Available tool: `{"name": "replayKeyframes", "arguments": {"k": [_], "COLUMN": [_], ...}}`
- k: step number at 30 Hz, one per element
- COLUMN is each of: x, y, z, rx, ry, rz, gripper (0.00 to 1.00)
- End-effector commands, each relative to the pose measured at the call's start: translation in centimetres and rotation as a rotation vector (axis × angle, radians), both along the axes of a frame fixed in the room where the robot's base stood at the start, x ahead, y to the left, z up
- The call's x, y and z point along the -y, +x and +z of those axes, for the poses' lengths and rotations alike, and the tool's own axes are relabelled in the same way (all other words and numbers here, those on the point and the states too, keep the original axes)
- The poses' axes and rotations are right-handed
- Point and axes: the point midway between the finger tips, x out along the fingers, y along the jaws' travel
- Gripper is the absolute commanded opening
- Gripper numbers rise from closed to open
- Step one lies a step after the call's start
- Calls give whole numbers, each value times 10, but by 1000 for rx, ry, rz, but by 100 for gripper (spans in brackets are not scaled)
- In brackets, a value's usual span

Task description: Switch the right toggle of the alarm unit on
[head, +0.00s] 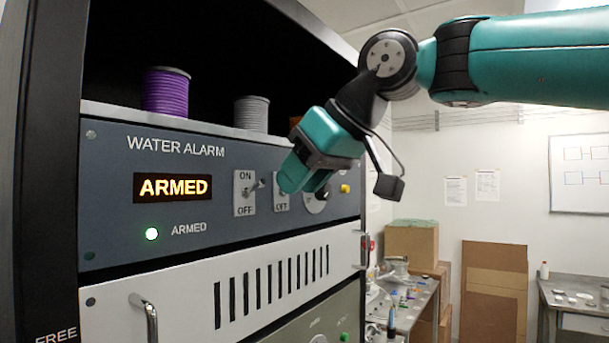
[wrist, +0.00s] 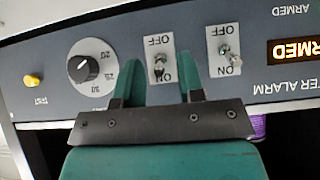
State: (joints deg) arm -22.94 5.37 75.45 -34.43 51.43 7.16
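The alarm unit (head: 110,215) is a blue-grey rack panel labelled WATER ALARM, with its display (head: 173,188) lit ARMED and a green light glowing. The right toggle (wrist: 160,66) is on a white ON/OFF plate, which my gripper partly hides in the head view. The wrist view shows the panel upside down; the lever seems to lie toward ON, but it is small. My gripper (wrist: 157,76) is open in front of the panel, its fingers either side of this plate in the picture; contact cannot be told. The left toggle (head: 254,189) also shows in the wrist view (wrist: 230,53).
A dial (wrist: 92,68) and a yellow TEST button (wrist: 34,80) are beyond the right toggle. Purple (head: 166,92) and grey (head: 251,113) spools stand on top of the unit. A vented panel (head: 200,290) with a handle is below. A cluttered bench (head: 410,300) is behind at right.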

Motion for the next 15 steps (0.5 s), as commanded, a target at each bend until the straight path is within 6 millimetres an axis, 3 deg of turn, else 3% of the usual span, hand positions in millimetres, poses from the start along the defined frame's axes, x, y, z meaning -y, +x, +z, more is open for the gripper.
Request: {"name": "replayKeyframes", "arguments": {"k": [15], "x": [38], "y": [-29], "z": [46], "rx": [2], "ry": [2], "rz": [-1], "gripper": [36]}}
